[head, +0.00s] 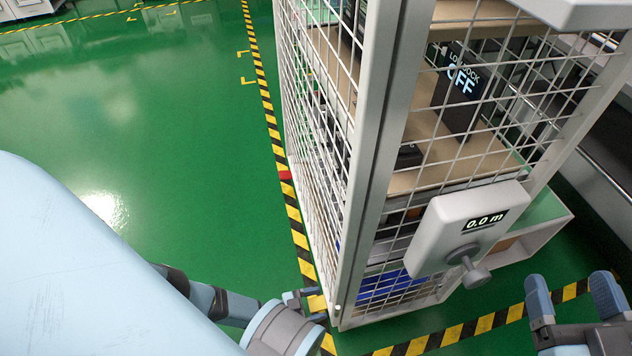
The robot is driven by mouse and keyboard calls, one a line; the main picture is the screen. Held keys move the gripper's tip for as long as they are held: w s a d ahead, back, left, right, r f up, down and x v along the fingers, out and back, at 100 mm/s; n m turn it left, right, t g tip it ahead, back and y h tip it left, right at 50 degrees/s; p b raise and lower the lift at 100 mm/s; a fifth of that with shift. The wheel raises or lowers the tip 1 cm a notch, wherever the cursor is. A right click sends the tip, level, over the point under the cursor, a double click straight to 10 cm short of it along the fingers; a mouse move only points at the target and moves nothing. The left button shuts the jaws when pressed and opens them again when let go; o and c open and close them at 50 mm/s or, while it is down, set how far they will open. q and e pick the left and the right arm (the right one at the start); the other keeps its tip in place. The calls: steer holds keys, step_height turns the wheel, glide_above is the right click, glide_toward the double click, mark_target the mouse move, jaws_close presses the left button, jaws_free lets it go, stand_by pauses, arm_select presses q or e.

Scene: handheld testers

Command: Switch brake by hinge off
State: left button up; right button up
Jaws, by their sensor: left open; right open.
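I cannot make out for certain which part is the brake by the hinge. A white unit (440,228) with a dark display reading "0.0 m" and a grey knob (468,265) sits on the front of a wire mesh cage. A black box (460,95) with the words "LOCK OFF" stands on a shelf behind the mesh. A small red part (285,175) shows at the cage's left side. My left gripper (306,299) is open, low by the cage's near corner post. My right gripper (573,297) is open and empty, right of the knob and apart from it.
The mesh cage (381,150) has pale posts and wooden shelves (470,160) with dark items inside. Yellow-black floor tape (270,115) runs along its left side and front. The green floor (170,110) at the left is clear. A dark rail stands at the far right.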

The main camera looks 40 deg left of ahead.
arm_select(q)
steer(key=c, duration=0.9)
steer(key=shift+r+p, duration=0.2)
steer(key=shift+p, duration=0.15)
steer(key=shift+r+g+y+p, duration=0.3)
steer(key=shift+p, duration=0.3)
steer(key=r+g+y+p, duration=0.1)
steer(key=p, duration=0.2)
steer(key=shift+r+g+y+p, duration=0.1)
steer(key=shift+g+y+p, duration=0.2)
steer(key=shift+g+p, duration=0.3)
steer(key=shift+w+g+y+p, duration=0.1)
steer(key=shift+g+y+p, duration=0.3)
steer(key=shift+p, duration=0.25)
arm_select(e)
steer(key=s+m, duration=0.1)
steer(key=s+a+m+g, duration=0.1)
steer(key=m, duration=0.1)
steer(key=s+a+m+h, duration=0.1)
steer(key=shift+r+g, duration=0.35)
steer(key=shift+g, duration=0.05)
